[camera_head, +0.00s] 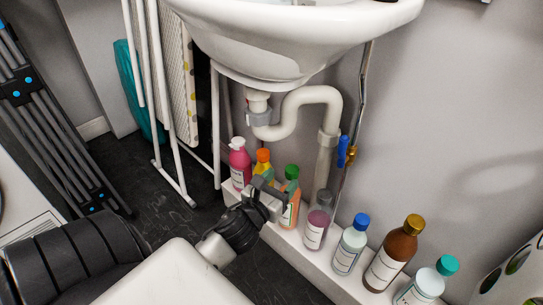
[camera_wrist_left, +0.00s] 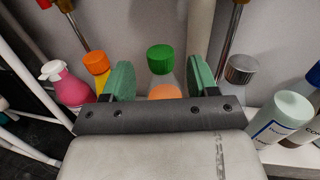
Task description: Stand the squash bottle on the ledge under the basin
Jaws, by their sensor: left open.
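The bottle with orange contents and a green cap (camera_head: 289,212), which looks like the squash bottle, stands upright on the white ledge (camera_head: 318,262) under the basin (camera_head: 290,30). My left gripper (camera_head: 270,192) is at this bottle's left side in the head view and partly covers it. In the left wrist view the gripper (camera_wrist_left: 160,82) is open, with a green-padded finger on each side of the green cap (camera_wrist_left: 161,58). I cannot tell whether the fingers touch the bottle. Its lower part is hidden in that view. My right gripper is not in view.
A pink pump bottle (camera_head: 239,163) and an orange-capped bottle (camera_head: 263,162) stand left of it. A grey-capped purple bottle (camera_head: 317,221) is close on the right, then several more bottles. The white drain pipe (camera_head: 328,150) is behind. A white drying rack (camera_head: 172,100) stands left.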

